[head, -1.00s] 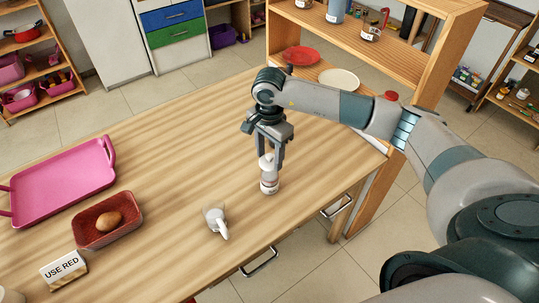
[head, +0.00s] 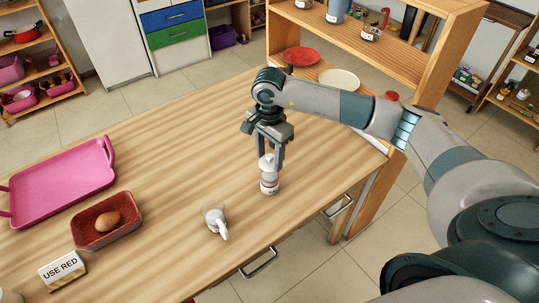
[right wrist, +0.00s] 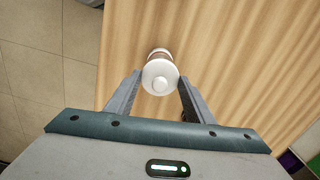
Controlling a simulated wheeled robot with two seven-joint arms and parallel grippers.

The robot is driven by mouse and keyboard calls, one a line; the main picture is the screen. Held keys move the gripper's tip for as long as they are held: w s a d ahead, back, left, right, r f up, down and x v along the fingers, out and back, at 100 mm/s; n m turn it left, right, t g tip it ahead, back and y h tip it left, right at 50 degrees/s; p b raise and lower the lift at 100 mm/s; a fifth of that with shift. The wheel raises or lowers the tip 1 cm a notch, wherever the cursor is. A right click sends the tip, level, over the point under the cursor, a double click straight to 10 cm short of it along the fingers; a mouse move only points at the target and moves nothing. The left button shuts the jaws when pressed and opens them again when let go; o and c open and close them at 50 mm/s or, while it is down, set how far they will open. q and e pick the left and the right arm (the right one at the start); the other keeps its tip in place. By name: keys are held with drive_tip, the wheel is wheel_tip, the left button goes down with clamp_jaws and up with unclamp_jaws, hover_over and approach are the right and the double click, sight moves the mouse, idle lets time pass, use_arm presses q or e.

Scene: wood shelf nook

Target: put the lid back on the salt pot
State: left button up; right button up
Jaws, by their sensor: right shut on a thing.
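The salt pot (head: 269,185) is a small white container with a label, upright on the wooden table. My right gripper (head: 270,160) points down over it, shut on the white lid (head: 266,164). In the right wrist view the round lid with its knob (right wrist: 160,77) is between the two fingertips (right wrist: 160,84), and part of the pot (right wrist: 159,51) shows beyond it. The lid is at the pot's top; I cannot tell whether it is fully seated or just above. My left gripper is not in view.
Farther left are a red dish (head: 88,236) with a brown egg-like thing, a pink tray (head: 60,185) and a "USE RED" sign (head: 63,271). A wooden shelf (head: 437,60) stands behind right. The table's middle is clear.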

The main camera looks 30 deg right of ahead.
drive_tip(key=shift+b, duration=0.35)
idle(0.6)
drive_tip(key=o, duration=1.6)
drive_tip(key=shift+r+p, duration=1.1)
drive_tip(key=shift+r, duration=2.35)
clamp_jaws()
drive_tip(key=shift+f+b, duration=1.4)
